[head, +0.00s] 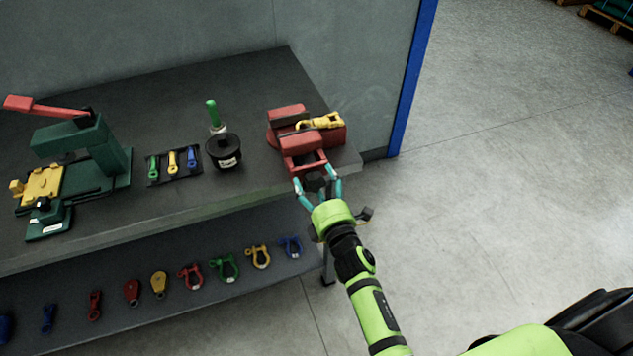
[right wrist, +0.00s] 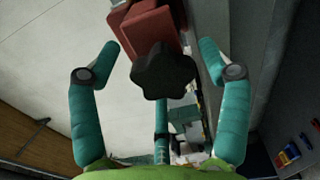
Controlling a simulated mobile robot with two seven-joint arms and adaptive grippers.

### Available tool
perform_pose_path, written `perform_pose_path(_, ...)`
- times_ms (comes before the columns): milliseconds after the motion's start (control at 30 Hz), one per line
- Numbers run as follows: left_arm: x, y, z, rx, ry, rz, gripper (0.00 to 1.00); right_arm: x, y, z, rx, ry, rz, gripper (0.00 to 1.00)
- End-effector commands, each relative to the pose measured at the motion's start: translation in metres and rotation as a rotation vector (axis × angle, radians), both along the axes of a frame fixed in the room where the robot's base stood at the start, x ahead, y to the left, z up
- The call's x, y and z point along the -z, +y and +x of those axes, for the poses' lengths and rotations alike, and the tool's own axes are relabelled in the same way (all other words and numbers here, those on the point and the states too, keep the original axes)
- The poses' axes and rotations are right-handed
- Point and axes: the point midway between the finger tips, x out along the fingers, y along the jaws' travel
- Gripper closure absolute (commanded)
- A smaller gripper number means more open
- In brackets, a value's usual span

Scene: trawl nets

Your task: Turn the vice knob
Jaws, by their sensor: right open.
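The red vice (head: 305,150) stands at the right front corner of the dark workbench. Its dark, lobed knob (right wrist: 163,75) shows in the right wrist view, in front of the red vice body (right wrist: 150,30). In the head view the knob (head: 315,184) is small and partly hidden by my gripper. My right gripper (head: 316,177) is open at the front of the vice, its teal fingers spread to either side of the knob. In the right wrist view gaps show between the knob and both fingers. My left gripper is not in view.
A yellow shackle (head: 322,121) sits on the vice. Several shackles and blocks lie on the lower shelf (head: 140,318).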

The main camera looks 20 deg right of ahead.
Motion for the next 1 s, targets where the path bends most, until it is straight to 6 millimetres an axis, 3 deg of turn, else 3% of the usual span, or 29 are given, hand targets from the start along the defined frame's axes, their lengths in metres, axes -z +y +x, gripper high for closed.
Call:
perform_pose_path(300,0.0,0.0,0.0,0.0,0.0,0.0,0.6,0.001,-0.002,-0.048,0.0,0.002,0.001,0.23)
perform_pose_path(500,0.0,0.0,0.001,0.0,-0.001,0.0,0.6,0.0,-0.004,-0.068,0.001,0.0,0.001,0.23)
perform_pose_path(1000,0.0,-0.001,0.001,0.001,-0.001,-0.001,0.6,0.0,-0.004,-0.071,0.001,-0.001,0.0,0.23)
